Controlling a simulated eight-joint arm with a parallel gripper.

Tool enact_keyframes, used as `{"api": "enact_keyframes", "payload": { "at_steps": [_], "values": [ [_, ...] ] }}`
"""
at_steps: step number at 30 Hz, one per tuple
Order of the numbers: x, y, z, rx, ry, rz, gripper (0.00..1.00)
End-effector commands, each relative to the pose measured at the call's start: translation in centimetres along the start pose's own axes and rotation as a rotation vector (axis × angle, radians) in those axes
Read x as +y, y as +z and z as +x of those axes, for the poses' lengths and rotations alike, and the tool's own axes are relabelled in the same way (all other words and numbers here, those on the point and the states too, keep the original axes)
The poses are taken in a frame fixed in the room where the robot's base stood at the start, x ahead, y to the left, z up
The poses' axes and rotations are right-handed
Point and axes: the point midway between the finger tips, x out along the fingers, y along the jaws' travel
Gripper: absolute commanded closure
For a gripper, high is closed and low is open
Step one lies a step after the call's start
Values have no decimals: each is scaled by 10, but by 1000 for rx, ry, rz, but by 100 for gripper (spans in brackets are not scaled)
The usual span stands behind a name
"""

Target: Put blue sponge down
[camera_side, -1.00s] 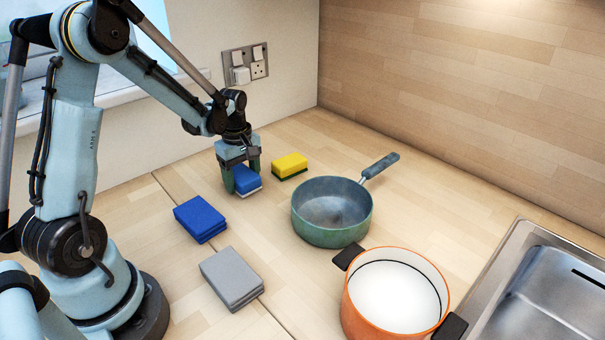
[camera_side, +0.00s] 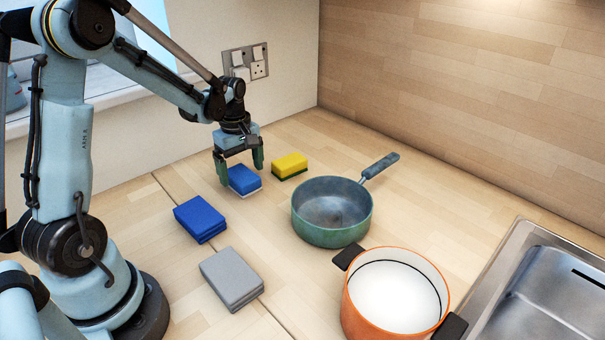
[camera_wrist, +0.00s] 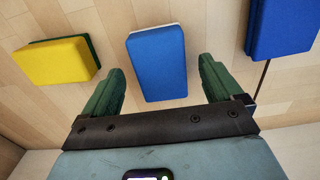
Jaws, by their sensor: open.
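A blue sponge (camera_side: 244,180) with a white underside lies on the wooden worktop, left of the yellow sponge. It also shows in the wrist view (camera_wrist: 157,62), lying between and just beyond my fingers. My gripper (camera_side: 240,170) is open around and above this sponge, with a finger on either side and gaps visible in the wrist view. A second blue sponge (camera_side: 200,218), apparently a stack or a dark-layered one, lies nearer my base and shows at the right of the wrist view (camera_wrist: 283,25).
A yellow sponge with a green layer (camera_side: 290,166) lies close to the right of my gripper. A green-grey saucepan (camera_side: 332,235), an orange pot (camera_side: 395,330) and a sink (camera_side: 540,290) stand further right. A wall with sockets is behind.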

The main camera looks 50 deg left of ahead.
Motion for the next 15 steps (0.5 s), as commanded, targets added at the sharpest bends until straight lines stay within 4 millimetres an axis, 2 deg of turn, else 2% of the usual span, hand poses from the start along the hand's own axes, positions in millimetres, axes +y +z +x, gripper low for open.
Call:
{"api": "enact_keyframes", "payload": {
  "at_steps": [9, 15],
  "values": [
    [0, 0, -57, 0, 0, 0, 7],
    [0, 0, -82, 0, 0, 0, 7]
  ]
}}
